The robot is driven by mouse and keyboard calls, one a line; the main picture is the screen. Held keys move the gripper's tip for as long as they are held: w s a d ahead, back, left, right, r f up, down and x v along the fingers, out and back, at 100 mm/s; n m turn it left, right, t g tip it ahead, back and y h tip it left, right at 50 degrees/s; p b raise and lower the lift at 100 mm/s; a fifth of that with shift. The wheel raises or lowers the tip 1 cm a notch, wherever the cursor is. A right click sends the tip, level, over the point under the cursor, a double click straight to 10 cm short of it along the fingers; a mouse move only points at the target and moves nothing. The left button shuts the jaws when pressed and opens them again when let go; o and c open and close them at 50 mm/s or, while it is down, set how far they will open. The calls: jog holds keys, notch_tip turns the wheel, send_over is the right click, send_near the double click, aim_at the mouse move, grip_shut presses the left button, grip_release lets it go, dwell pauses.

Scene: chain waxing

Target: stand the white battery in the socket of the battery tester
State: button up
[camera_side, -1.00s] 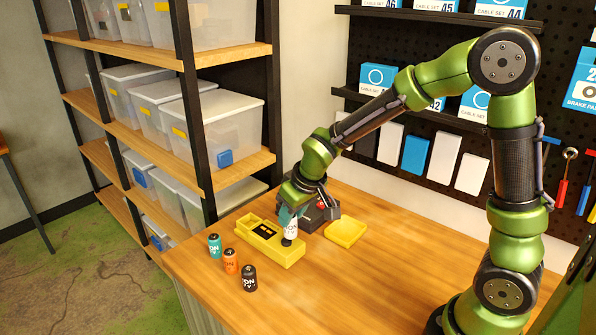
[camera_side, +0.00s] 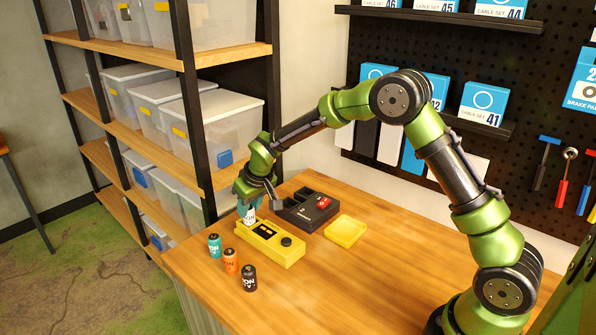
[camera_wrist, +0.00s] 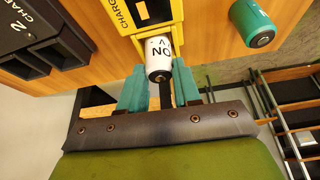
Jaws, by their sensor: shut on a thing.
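The white battery (camera_side: 250,217) is at the left end of the yellow battery tester (camera_side: 283,254), where its socket is. My gripper (camera_side: 246,206) is shut on it with teal fingers, from above. In the wrist view, the white battery (camera_wrist: 158,58) shows black lettering and sits between the fingers of my gripper (camera_wrist: 159,72). Its far end meets the yellow walls of the tester (camera_wrist: 119,22). The battery looks about upright in the side view. How deep it sits in the socket is hidden.
Teal (camera_side: 215,246), orange (camera_side: 231,261) and black (camera_side: 249,278) batteries stand left of the tester near the table edge. A dark charger (camera_side: 298,213) with a red part is behind the tester. A shallow yellow tray (camera_side: 345,231) lies to its right. The right tabletop is clear.

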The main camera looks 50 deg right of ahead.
jog(key=shift+f, duration=0.3)
jog(key=o, duration=1.1)
jog(key=s+f+v, duration=0.1)
jog(key=s+v, duration=0.1)
jog(key=v, duration=0.8)
jog(key=s+f+v, duration=0.1)
jog(key=s+v, duration=0.1)
jog(key=v, duration=0.8)
jog(key=s+m+t, duration=0.1)
jog(key=s, duration=0.6)
jog(key=s+r+m+t+y, duration=0.1)
jog(key=s, duration=0.6)
jog(key=s+r+m+y, duration=0.1)
jog(key=s, duration=0.6)
jog(key=shift+a+t, duration=0.25)
jog(key=shift+t, duration=0.15)
jog(key=shift+w+r, duration=0.1)
